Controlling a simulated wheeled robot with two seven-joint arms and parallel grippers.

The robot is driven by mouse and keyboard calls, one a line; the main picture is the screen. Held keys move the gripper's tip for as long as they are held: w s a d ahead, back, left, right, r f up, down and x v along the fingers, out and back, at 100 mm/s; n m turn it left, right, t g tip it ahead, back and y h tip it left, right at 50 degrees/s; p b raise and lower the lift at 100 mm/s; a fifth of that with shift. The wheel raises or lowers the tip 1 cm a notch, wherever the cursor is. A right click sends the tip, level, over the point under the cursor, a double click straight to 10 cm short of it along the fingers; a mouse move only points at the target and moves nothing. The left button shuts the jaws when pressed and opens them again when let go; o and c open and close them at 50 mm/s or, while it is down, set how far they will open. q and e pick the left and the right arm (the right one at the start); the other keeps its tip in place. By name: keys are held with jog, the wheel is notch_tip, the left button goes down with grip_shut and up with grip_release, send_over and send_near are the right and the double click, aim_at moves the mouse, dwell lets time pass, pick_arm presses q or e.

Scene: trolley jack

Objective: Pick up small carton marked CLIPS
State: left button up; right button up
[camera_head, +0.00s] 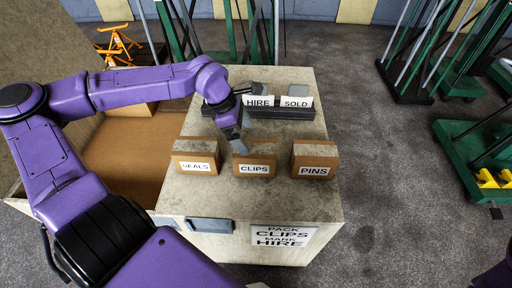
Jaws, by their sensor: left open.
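The small carton marked CLIPS (254,169) stands on the pale worktop, between the SEALS carton (196,166) and the PINS carton (315,170). My left arm reaches in from the left, and my left gripper (242,143) points down at the CLIPS carton, covering part of its top and back. It is open. Whether its fingers touch the carton or are just above it, I cannot tell. My right gripper is out of view.
Signs HIRE (258,101) and SOLD (297,102) stand in a dark holder behind the cartons. A sheet reading PACK CLIPS MARK HIRE (283,236) is on the worktop's front. A large open box (125,150) is at left. Green racks stand at right.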

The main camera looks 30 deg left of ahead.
aim_at(254, 148)
pick_arm(q)
jog(key=b+x, duration=0.1)
jog(key=x, duration=0.1)
jog(key=shift+w+f, duration=0.15)
jog(key=shift+f, duration=0.15)
jog(key=x, duration=0.4)
jog(key=shift+d+f+b, duration=0.25)
jog(key=shift+d+b, duration=0.05)
jog(key=shift+d, duration=0.1)
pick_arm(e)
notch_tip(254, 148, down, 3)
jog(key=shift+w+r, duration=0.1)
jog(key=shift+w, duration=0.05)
pick_arm(q)
jog(key=shift+f, duration=0.3)
jog(key=c, duration=1.1)
jog(key=shift+r, duration=0.15)
